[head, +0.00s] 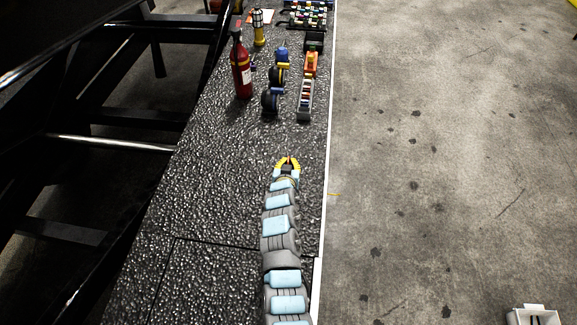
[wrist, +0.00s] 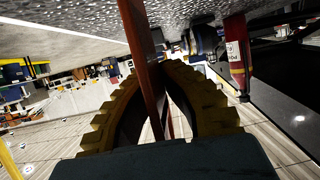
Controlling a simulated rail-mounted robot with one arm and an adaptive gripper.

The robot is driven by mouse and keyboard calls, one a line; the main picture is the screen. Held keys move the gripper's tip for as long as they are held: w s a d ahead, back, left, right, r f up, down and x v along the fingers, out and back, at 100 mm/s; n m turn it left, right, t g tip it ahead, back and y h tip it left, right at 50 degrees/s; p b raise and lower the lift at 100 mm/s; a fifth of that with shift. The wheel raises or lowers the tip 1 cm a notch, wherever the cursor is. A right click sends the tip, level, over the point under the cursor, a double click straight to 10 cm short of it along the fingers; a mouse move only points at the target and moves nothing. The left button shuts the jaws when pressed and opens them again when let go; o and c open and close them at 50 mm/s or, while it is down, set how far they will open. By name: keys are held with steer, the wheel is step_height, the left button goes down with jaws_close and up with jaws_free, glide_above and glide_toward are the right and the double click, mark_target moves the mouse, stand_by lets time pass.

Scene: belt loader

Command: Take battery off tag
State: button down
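My gripper (head: 289,160) is over the black textured deck, at the near side of the row of objects. In the wrist view its yellow ridged fingers (wrist: 152,68) curve inward and close on both sides of a thin red strip (wrist: 146,35), which may be the tag. The strip stands between the fingers and runs out past the tips toward the top of the picture. In the head view only a small red bit shows at the fingertips. I cannot make out a battery for certain in either view.
A red fire extinguisher (head: 241,68) stands farther along the deck, also in the wrist view (wrist: 236,52). Near it are a yellow flashlight (head: 258,28), black wheeled items (head: 271,101), a narrow tray (head: 305,100) and an orange item (head: 311,64). Deck around my gripper is clear.

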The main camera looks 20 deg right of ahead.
steer(key=s+a+r, duration=0.2)
steer(key=s+r, duration=0.4)
steer(key=s+a+r, duration=0.2)
steer(key=s+r, duration=0.3)
steer(key=s, duration=0.2)
steer(key=shift+a+r, duration=0.35)
steer(key=shift+r, duration=0.05)
